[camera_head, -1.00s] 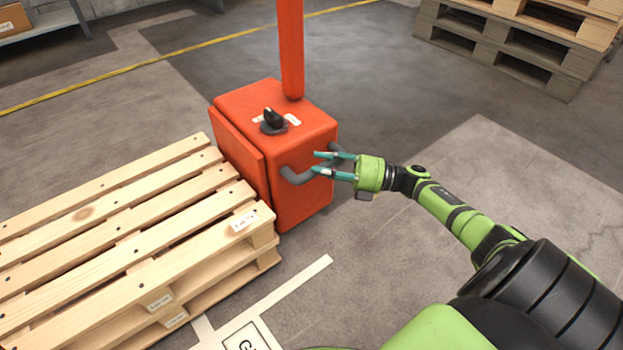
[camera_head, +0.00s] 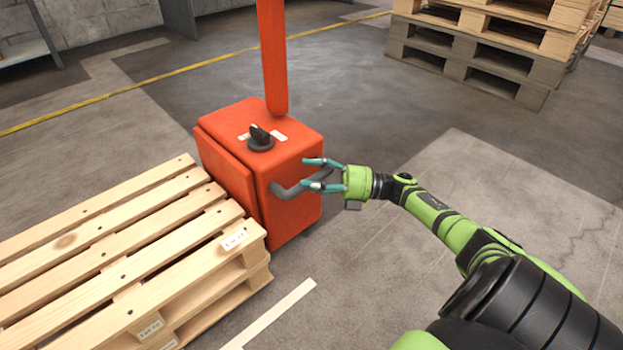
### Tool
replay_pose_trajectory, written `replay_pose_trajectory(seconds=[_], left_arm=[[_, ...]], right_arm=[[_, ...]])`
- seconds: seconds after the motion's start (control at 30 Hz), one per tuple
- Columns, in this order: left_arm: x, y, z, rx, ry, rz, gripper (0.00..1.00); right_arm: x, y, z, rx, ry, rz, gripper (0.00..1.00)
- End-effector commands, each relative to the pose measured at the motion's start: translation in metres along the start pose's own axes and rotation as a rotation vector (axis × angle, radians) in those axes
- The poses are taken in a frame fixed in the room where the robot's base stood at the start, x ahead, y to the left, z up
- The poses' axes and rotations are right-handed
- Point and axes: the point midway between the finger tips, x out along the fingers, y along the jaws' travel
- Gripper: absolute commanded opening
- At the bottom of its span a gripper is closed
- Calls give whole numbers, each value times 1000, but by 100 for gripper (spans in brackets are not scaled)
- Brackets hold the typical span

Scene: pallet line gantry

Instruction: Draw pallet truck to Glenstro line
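The pallet truck (camera_head: 289,179) is an orange-red block with a tall mast (camera_head: 273,60), a black knob on top and a grey bent handle (camera_head: 287,191) on its near right face. My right gripper (camera_head: 313,174) comes in from the right at this handle. Its two teal fingers are spread, the lower one overlapping the bar and the upper one clear above it. Whether the lower finger touches the bar I cannot tell. Light wooden pallets (camera_head: 110,257), stacked, lie against the truck's left side. My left gripper is out of view.
Another pallet stack (camera_head: 480,55) stands at the back right. A yellow floor line (camera_head: 130,88) crosses behind the truck. A white floor stripe (camera_head: 275,312) lies in front of it. Grey shelving (camera_head: 30,50) is at the back left. Floor right of the truck is clear.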

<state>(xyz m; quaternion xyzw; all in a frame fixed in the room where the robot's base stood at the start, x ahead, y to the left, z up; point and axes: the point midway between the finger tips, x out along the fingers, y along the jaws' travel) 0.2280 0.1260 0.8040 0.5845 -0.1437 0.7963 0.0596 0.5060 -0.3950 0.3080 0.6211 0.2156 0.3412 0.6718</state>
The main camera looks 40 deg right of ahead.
Motion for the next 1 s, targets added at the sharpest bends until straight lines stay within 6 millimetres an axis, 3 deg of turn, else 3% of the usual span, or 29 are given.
replay_pose_trajectory(seconds=[0.27,0.7,1.0], left_arm=[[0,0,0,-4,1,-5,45],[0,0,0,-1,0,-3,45],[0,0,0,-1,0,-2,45]], right_arm=[[-6,-2,-2,5,4,-2,59],[-91,-1,0,4,0,-3,59],[-119,0,0,1,2,0,59]])
